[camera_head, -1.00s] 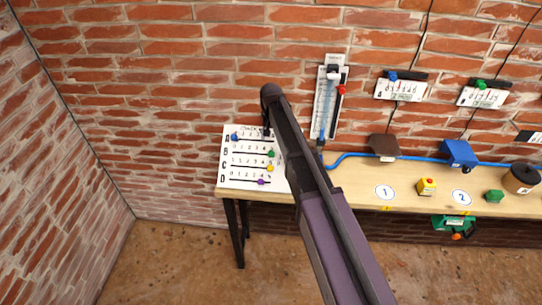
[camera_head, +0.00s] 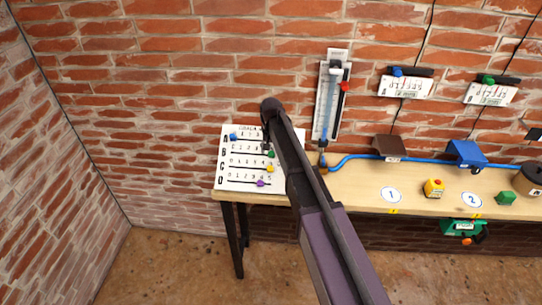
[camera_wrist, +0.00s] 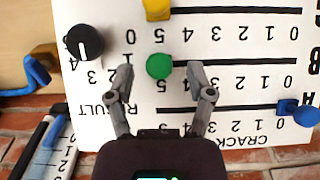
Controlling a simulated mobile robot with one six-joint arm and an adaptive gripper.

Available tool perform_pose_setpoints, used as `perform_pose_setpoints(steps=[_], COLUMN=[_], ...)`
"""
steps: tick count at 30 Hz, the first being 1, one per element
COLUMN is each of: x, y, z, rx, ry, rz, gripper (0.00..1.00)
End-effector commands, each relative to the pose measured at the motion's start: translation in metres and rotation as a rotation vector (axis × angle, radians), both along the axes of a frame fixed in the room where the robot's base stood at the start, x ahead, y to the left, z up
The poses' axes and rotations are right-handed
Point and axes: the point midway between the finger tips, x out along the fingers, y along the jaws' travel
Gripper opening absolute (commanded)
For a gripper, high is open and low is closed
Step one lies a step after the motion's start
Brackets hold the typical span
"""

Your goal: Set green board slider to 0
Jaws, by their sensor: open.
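The white board (camera_head: 235,178) with lettered slider rows lies at the left end of the bench, and appears upside down in the wrist view (camera_wrist: 230,40). The green slider knob (camera_wrist: 159,66) is on row B at the 5 end of its scale; it also shows in the head view (camera_head: 270,154). The scale's 0 is toward the right in the wrist view. My gripper (camera_wrist: 160,71) is open, with one finger on each side of the green knob and visible gaps to it. Contact in depth cannot be told.
A yellow knob (camera_wrist: 157,8) sits on the neighbouring row and a blue knob (camera_wrist: 305,115) on row A near 0. A black dial (camera_wrist: 84,43) is left in the wrist view. A purple knob (camera_head: 261,183) is on row D. A vertical gauge (camera_head: 328,100) hangs behind.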

Motion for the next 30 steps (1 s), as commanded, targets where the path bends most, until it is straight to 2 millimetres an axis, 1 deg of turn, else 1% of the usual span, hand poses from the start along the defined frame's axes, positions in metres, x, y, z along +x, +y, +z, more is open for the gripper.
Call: perform_pose_setpoints(steps=[1,5,17,18,20,21,24,30], x=[0.0,0.0,0.0003,0.0003,0.0003,0.0003,0.0003,0.0002], y=[0.0,0.0,-0.001,-0.001,-0.001,-0.001,-0.001,-0.001], z=[-0.0047,-0.0076,-0.008,-0.008,-0.008,-0.008,-0.008,-0.0081], rx=[0.0,0.0,0.0,0.0,0.0,0.0,0.0,0.0], ry=[0.0,0.0,0.0,0.0,0.0,0.0,0.0,0.0], rz=[0.0,0.0,-0.001,-0.001,-0.001,-0.001,-0.001,-0.001], gripper=[0.69,0.69,0.69,0.57,0.39,0.27,0.0,0.0])
